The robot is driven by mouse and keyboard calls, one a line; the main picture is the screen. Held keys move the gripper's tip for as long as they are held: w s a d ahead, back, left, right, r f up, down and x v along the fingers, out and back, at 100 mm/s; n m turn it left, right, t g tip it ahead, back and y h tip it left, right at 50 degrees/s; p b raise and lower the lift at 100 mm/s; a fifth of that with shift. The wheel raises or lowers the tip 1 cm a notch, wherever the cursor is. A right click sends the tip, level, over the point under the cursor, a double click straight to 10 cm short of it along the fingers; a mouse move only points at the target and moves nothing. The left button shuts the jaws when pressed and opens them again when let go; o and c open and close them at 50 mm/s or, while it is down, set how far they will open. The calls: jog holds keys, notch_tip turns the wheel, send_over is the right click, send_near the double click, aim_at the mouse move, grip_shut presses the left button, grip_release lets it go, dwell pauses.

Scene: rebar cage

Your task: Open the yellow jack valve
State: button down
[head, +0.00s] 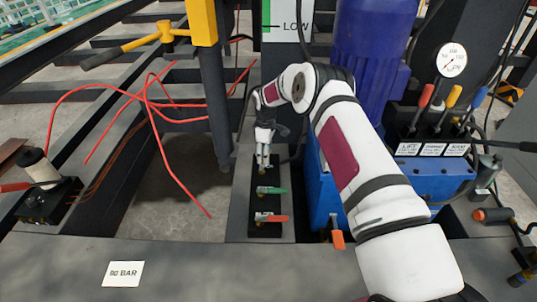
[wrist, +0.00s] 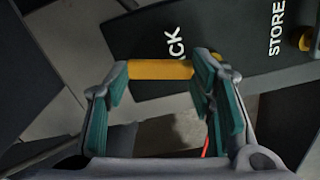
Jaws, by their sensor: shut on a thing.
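The yellow jack valve handle (wrist: 160,69) lies crosswise between the teal-padded fingers of my gripper (wrist: 160,85) in the wrist view. My gripper is shut on this handle. A black plate (wrist: 215,35) beside it carries white lettering; "CK" shows by the handle, with the rest of that word covered, and "STORE" is farther right. In the head view my gripper (head: 264,160) points down at the far end of the black valve block (head: 265,231). The yellow handle is mostly hidden there by the fingers.
A green handle (head: 272,190) and a red handle (head: 271,218) sit on the same block, nearer the front. A blue pump unit (head: 440,185) with several levers stands at right. Red hoses (head: 180,175) lie at left. A dark post (head: 214,110) stands close left of my gripper.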

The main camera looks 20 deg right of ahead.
jog(key=shift+w+a+f+n, duration=0.15)
jog(key=shift+a+n, duration=0.2)
jog(key=shift+n, duration=0.45)
jog(key=shift+w+a+f+n, duration=0.1)
jog(key=shift+a+n, duration=0.2)
jog(key=shift+n, duration=0.5)
jog(key=c, duration=0.7)
grip_release()
jog(key=shift+a+r, duration=0.1)
jog(key=shift+r, duration=0.1)
jog(key=shift+w+r, duration=0.1)
jog(key=shift+r, duration=0.15)
notch_tip(320, 180, up, 11)
jog(key=shift+r, duration=0.15)
